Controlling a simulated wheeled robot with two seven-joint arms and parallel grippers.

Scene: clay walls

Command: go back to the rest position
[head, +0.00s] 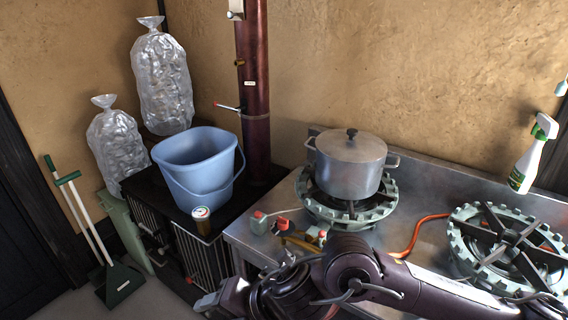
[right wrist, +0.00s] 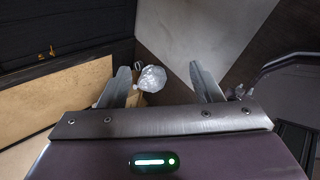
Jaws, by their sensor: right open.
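My right arm comes in from the lower right of the head view and reaches left across the front of the steel counter. Its gripper (right wrist: 162,84) shows in the right wrist view with its two grey fingers wide apart and nothing held between them. A shiny clear bag (right wrist: 151,78) appears beyond the fingers in that view, apart from them as far as I can tell. In the head view the arm's links hide part of the counter front, and the gripper end is low and partly hard to make out. My left gripper is in neither view.
The steel counter (head: 432,186) holds a lidded pot (head: 350,167) on a burner and a bare burner (head: 505,250) at right. A blue bucket (head: 190,165) stands on a dark cabinet at left. A spray bottle (head: 530,160) stands at the back right. A dustpan (head: 118,283) stands on the floor.

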